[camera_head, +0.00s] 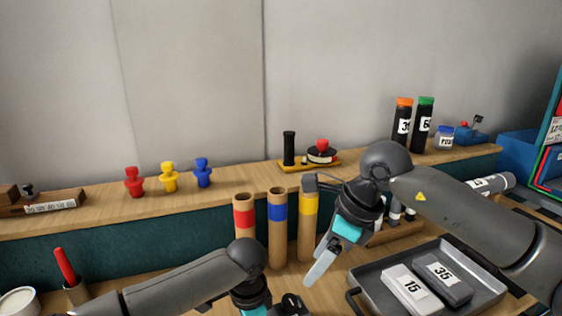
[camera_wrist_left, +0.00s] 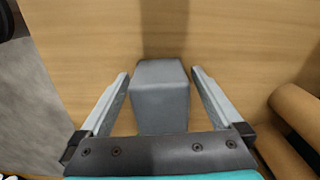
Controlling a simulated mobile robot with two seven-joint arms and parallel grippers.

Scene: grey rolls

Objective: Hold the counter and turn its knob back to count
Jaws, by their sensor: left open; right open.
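A plain grey block (camera_wrist_left: 160,100) stands between the two fingers of my left gripper (camera_wrist_left: 160,74) in the left wrist view. The fingers are open, with a gap to the block on both sides. I cannot tell whether this block is the counter; no knob or digits show on it. In the head view my left gripper (camera_head: 262,304) is at the bottom edge, mostly cut off. My right gripper (camera_head: 322,264) is open and points down and left above the bench, left of the tray. Its far finger is hard to make out, and it holds nothing visible.
A dark tray (camera_head: 357,288) holds blocks marked 15 and 35 at the right. Brown tubes (camera_head: 277,240) with red, blue and yellow bands stand behind the grippers. The shelf (camera_head: 235,184) carries coloured pegs (camera_head: 168,178), a yellow-based stand (camera_head: 296,167) and dark bottles (camera_head: 423,126).

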